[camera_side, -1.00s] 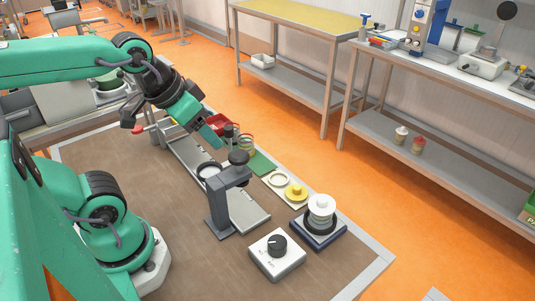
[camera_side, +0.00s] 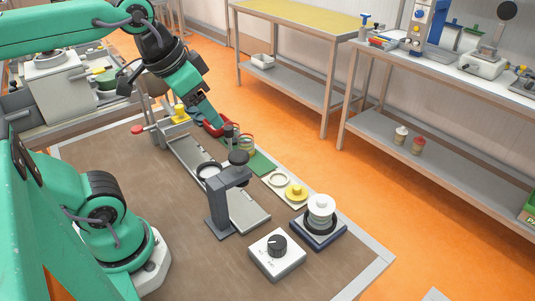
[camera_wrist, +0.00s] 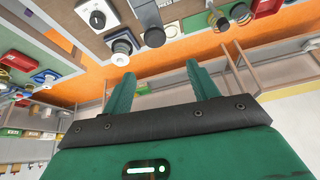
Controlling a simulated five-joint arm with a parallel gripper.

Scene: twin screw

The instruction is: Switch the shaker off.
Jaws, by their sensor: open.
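A pale control box with a black knob (camera_side: 277,243) sits at the near right of the bench; its pointer and markings are too small to read. It also shows at the top of the wrist view (camera_wrist: 97,15). Beside it a dark blue base carries a white round-topped vessel (camera_side: 320,209), perhaps the shaker, also in the wrist view (camera_wrist: 122,45). I cannot tell whether it is moving. My gripper (camera_side: 216,123) is raised over the far part of the bench, well away from the knob. In the wrist view its two green fingers (camera_wrist: 160,69) are apart with nothing between them.
A dark stand (camera_side: 220,208) with a round black head (camera_side: 238,157) rises between my gripper and the knob box. A metal rail runs beneath it. A yellow knob (camera_side: 296,191), coiled springs (camera_side: 246,142) and a red tray (camera_side: 215,124) line the right side. The bench's front middle is clear.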

